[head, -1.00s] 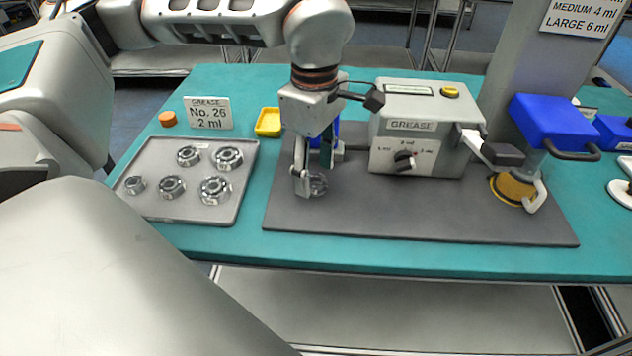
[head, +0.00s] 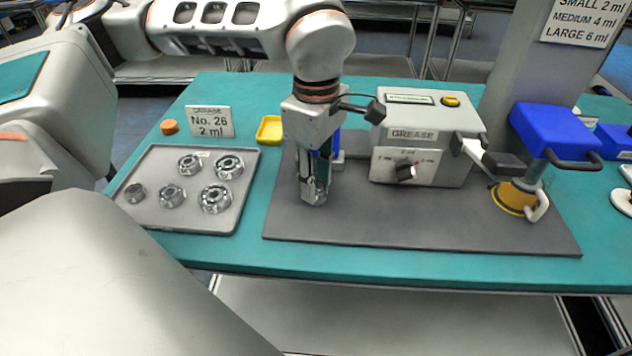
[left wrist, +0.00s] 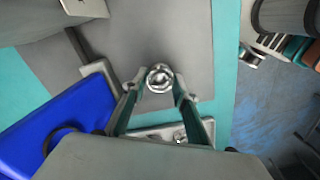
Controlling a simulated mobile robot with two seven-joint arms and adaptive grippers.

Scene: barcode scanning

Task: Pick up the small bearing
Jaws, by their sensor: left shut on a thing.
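My left gripper (head: 315,197) points down over the dark grey mat, left of the grease machine. It is shut on a shiny ring-shaped bearing (head: 321,200), mostly hidden by the fingers in the head view. In the left wrist view the bearing (left wrist: 159,77) shows between the tips of the left gripper (left wrist: 158,90). I cannot tell whether it touches the mat. My right gripper is not in view.
The grease machine (head: 425,150) with a dial stands right of my gripper. A blue-topped press (head: 553,130) with a yellow base stands at the mat's right. A yellow dish (head: 270,129), a sign (head: 209,121) and an orange cap (head: 169,127) are behind. The front mat (head: 420,225) is clear.

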